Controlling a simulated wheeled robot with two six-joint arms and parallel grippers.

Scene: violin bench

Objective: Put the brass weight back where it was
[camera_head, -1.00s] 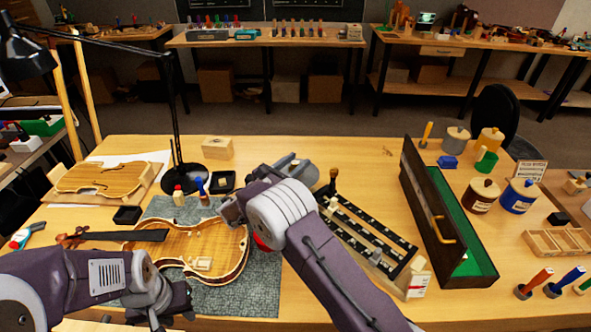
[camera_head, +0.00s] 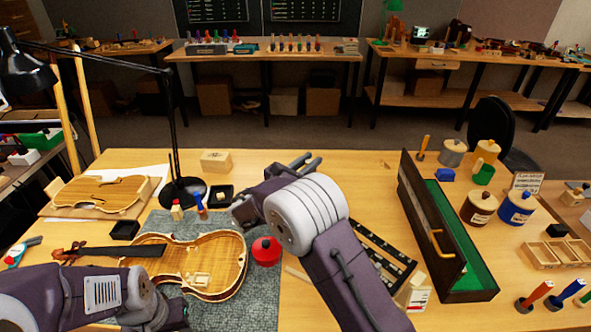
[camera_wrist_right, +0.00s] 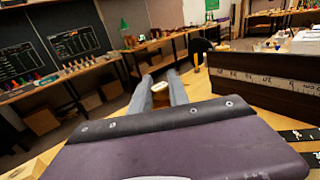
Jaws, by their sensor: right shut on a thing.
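My right gripper (camera_head: 308,160) reaches away from me over the middle of the bench. In the right wrist view its two fingers (camera_wrist_right: 159,90) are closed around a small pale thing (camera_wrist_right: 159,86), mostly hidden by the wrist; I cannot tell if it is the brass weight. I see no other thing that is clearly the brass weight. My left gripper (camera_head: 172,314) is low at the left, beside the violin body (camera_head: 222,262), and its fingers are not clear.
A red knobbed pot (camera_head: 266,252) stands on the grey mat (camera_head: 262,295) beside the violin body. A black slotted strip (camera_head: 385,252) lies partly behind my right arm. An open green-lined case (camera_head: 468,240) stands to the right. A lamp (camera_head: 186,191) and wooden block (camera_head: 216,161) are behind.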

